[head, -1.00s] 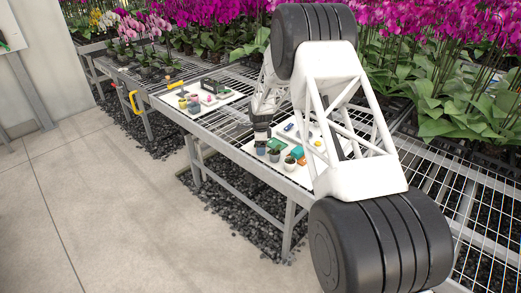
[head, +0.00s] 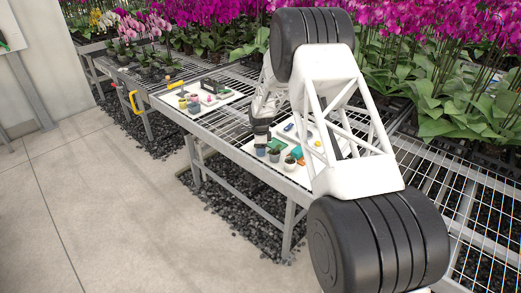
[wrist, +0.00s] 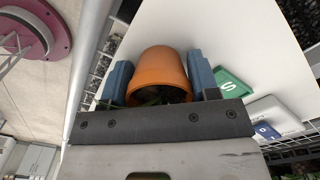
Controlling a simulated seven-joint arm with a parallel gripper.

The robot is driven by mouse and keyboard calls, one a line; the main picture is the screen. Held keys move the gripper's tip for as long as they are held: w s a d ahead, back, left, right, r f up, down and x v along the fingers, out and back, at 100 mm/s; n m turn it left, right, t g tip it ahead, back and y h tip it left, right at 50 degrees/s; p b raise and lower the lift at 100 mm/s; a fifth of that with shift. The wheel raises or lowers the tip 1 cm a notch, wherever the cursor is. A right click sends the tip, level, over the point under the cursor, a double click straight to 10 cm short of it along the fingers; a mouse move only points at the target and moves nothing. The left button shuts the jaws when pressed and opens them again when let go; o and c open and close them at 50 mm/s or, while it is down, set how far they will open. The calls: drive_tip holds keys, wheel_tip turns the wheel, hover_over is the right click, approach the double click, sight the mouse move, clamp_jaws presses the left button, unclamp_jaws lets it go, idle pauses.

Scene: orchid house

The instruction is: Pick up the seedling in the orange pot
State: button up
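The orange pot (wrist: 160,68) is between the two blue fingers of my gripper (wrist: 160,78) in the wrist view. Its mouth, with dark green leaves of the seedling (wrist: 152,98), faces the gripper's palm. The fingers lie close along both sides of the pot. I cannot tell whether they press on it or leave a thin gap. In the head view my gripper (head: 261,136) is low at the front edge of the near white board (head: 283,178). I cannot make out the orange pot there.
Small pots, including a white one (head: 290,163), and a teal item (head: 276,144) are close to the gripper. Another board (head: 232,99) of pots is farther left on the mesh bench. Orchids fill the back.

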drive_tip(key=c, duration=0.3)
drive_tip(key=shift+r, duration=0.1)
drive_tip(key=shift+r, duration=4.95)
